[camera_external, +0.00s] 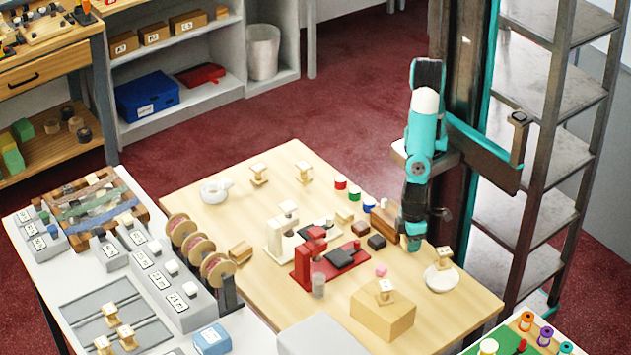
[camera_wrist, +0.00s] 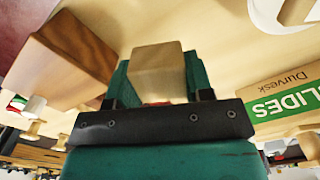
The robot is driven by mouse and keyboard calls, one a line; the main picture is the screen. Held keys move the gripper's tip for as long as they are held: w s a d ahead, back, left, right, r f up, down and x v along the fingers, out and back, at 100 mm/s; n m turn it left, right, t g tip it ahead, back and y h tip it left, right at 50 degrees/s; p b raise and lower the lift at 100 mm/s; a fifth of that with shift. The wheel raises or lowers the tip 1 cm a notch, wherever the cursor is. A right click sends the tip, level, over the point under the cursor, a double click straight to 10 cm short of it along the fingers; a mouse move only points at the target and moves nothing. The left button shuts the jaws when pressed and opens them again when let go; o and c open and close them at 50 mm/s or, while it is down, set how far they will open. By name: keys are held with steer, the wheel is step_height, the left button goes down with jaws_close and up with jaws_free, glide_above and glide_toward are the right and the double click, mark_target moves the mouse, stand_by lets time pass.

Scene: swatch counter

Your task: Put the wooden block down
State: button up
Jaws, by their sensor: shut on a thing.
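My gripper (camera_wrist: 157,85) is shut on a light-brown wooden block (camera_wrist: 157,70), which sits between its teal fingers in the wrist view. In the external view my gripper (camera_external: 413,240) points down, low over the right part of the wooden table (camera_external: 225,165). The held block is hard to make out there. I cannot tell whether it touches the table.
A darker brown block (camera_wrist: 65,58) stands close on the left in the wrist view. A white dish (camera_external: 445,280) and a tan box (camera_external: 383,318) stand in front of my gripper.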

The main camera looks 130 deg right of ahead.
mark_target(408, 258)
steer(key=shift+f, duration=2.3)
steer(key=shift+f, duration=0.15)
steer(key=o, duration=0.9)
